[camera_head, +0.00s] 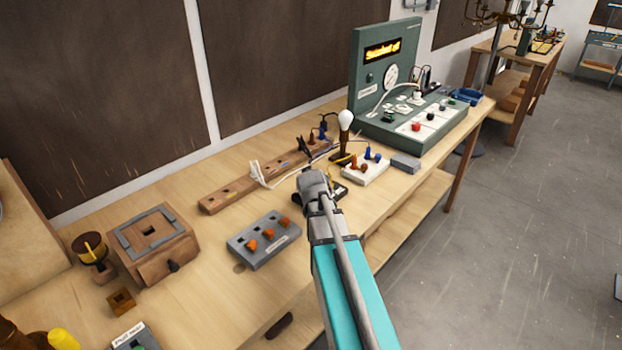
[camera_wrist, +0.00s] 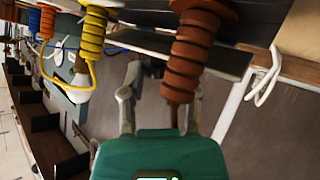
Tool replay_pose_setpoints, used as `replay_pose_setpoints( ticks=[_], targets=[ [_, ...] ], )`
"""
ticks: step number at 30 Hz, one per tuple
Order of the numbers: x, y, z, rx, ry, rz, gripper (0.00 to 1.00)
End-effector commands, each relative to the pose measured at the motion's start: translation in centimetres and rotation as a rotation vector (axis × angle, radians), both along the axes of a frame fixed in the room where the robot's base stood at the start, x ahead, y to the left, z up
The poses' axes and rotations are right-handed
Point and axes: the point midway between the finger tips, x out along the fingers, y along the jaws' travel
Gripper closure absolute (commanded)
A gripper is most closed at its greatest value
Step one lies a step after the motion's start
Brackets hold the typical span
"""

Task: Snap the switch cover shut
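My gripper (camera_wrist: 160,78) shows in the wrist view with its two fingers apart and nothing clearly held between them. A flat dark grey plate (camera_wrist: 150,42) lies beyond the fingertips. A ribbed brown sleeve (camera_wrist: 193,48) with a thin stem stands close to the right finger, and a ribbed yellow sleeve (camera_wrist: 92,38) with a yellow wire is to the left. In the head view my gripper (camera_head: 308,172) is over the bench, its fingers mostly hidden by my wrist. I cannot tell which part is the switch cover.
A white block with coloured plugs (camera_head: 362,171) is to the right. A grey block with orange plugs (camera_head: 262,241) is to the left. The green test console (camera_head: 375,55) stands farther back.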

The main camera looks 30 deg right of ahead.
Motion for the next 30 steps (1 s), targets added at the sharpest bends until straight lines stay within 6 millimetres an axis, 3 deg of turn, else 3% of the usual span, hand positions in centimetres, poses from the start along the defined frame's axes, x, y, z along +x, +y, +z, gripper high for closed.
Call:
replay_pose_setpoints(
  ticks=[3, 19, 30],
  targets=[
    [0.0, -0.1, 0.0, -0.002, -0.001, 0.0, 0.35],
    [0.3, -0.1, 0.3, -0.012, 0.02, 0.0, 0.35],
    [1.2, 0.2, 0.8, -0.076, 0.191, 0.002, 0.35]
  ],
)
